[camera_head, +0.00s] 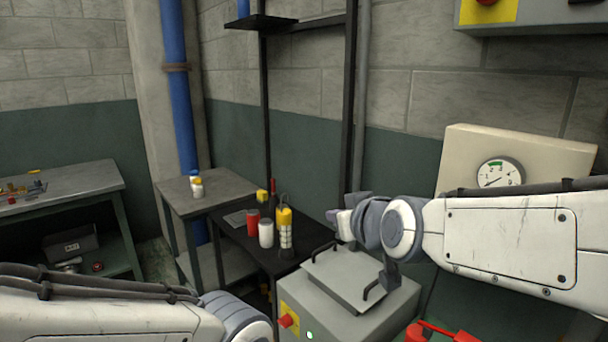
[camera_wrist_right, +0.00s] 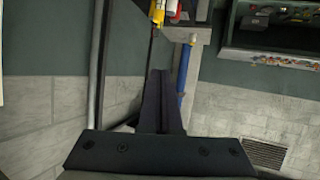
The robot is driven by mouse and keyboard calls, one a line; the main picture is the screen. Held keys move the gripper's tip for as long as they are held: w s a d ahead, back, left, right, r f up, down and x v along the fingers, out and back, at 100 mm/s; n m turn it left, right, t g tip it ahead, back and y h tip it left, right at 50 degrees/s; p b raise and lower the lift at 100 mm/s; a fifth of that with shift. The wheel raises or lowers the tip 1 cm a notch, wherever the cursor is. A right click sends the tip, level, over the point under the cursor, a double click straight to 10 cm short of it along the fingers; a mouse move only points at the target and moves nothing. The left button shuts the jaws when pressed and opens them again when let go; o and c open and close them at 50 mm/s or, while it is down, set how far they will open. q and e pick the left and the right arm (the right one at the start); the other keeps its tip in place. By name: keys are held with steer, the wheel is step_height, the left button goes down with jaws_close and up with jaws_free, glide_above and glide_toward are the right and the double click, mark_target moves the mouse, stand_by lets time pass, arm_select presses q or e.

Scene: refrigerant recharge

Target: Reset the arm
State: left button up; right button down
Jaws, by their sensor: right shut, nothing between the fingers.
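My right arm (camera_head: 500,240) reaches in from the right in the head view, its wrist above the grey machine box. Its gripper is mostly hidden behind the wrist there. In the right wrist view the right gripper (camera_wrist_right: 164,78) has its two dark fingers together with nothing between them. It is in free air, apart from the table and wall. My left arm (camera_head: 110,315) lies along the lower left of the head view, and its gripper is outside the frame.
A grey machine box (camera_head: 365,315) with a handled lid (camera_head: 345,277) stands below my right wrist. A dark table (camera_head: 262,255) holds a red can (camera_head: 253,217), a white can (camera_head: 266,233) and a yellow-topped bottle (camera_head: 285,228). A pressure gauge (camera_head: 499,174) is at right.

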steer(key=s+a+f+n+g, duration=0.1)
steer(key=s+a+f+g, duration=0.25)
steer(key=s+f, duration=0.35)
steer(key=s+a+f+n+g, duration=0.1)
steer(key=s+a+f+g, duration=0.1)
steer(key=s+f+g, duration=0.35)
steer(key=s+d+f+g+h, duration=0.1)
steer(key=s+d+f, duration=0.1)
steer(key=s, duration=0.5)
steer(key=s+d+f+n+g+h, duration=0.1)
steer(key=s+d+f+g, duration=0.1)
steer(key=s+f, duration=0.3)
steer(key=s, duration=0.2)
steer(key=shift+s+d+g+h, duration=0.15)
steer(key=shift+s+g+h, duration=0.15)
steer(key=shift+s+h, duration=0.1)
steer(key=shift+w, duration=0.1)
